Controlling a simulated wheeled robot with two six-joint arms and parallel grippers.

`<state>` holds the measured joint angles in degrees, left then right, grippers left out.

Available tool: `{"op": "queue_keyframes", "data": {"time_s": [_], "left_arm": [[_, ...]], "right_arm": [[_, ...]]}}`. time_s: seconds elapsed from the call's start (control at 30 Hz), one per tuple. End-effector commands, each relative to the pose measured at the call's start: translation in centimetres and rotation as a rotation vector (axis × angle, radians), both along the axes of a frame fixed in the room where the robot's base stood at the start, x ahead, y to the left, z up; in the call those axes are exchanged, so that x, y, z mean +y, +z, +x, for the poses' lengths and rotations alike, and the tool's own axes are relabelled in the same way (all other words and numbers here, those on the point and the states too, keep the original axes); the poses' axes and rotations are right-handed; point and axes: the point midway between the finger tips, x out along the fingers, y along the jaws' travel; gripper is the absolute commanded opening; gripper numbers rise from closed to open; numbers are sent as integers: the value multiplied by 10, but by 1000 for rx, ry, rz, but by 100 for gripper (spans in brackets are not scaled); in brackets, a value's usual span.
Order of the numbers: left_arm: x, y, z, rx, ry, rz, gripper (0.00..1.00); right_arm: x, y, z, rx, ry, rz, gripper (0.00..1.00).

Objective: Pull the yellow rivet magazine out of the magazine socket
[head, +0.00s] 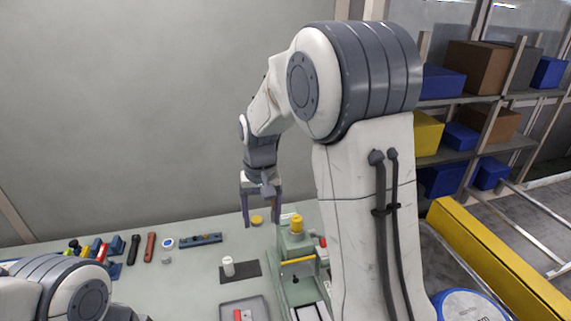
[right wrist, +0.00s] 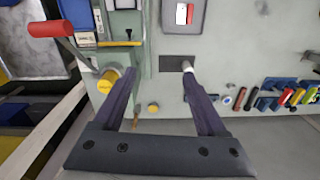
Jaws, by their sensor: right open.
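The yellow rivet magazine (head: 296,224) is a short yellow cylinder standing upright in the top of a grey-green machine (head: 297,245). The magazine socket itself is hidden or too small to tell. My right gripper (head: 262,222) is open and empty, fingers pointing down, a little left of the magazine in the head view. In the right wrist view the right gripper (right wrist: 158,71) has its fingers spread wide. The yellow magazine (right wrist: 106,82) shows there just outside the left finger, not between the fingers. My left arm shows at the lower left of the head view, its gripper out of sight.
A yellow disc (head: 257,219) lies on the bench behind the machine. A white cylinder (head: 228,266) stands on a dark mat (head: 247,269). A grey tray (head: 228,308) is in front. Several tools lie at left. A red-ended lever (right wrist: 50,29) sticks out beside the machine.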

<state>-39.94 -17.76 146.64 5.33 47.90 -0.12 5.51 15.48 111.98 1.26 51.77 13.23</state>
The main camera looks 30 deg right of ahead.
Motion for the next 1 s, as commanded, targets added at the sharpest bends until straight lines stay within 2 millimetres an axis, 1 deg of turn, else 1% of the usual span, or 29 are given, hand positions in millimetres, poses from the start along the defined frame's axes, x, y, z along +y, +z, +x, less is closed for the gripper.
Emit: {"op": "queue_keyframes", "data": {"time_s": [0.03, 0.1, 0.2, 0.3, 0.37, 0.47, 0.8, 1.0], "left_arm": [[0, 21, 0, 0, 0, 0, 50], [0, 30, 0, 1, 0, 1, 50], [0, 37, 0, 1, -1, 1, 50], [0, 39, 0, 1, -1, 1, 50], [0, 40, 0, 1, -1, 1, 50], [0, 43, 0, 1, -1, 1, 50], [0, 63, 0, 0, -4, 1, 50], [0, 70, 0, 0, -6, 1, 50]], "right_arm": [[-32, 13, 11, 8, -91, -3, 74], [-65, 15, 20, 13, -180, -8, 74], [-96, 15, 25, 18, -263, -11, 74], [-111, 13, 27, 20, -301, -14, 74], [-114, 9, 27, 20, -309, -13, 74], [-113, -2, 27, 23, -310, -13, 74], [-111, -60, 27, 24, -306, -12, 74], [-111, -84, 28, 20, -305, -13, 74]]}}
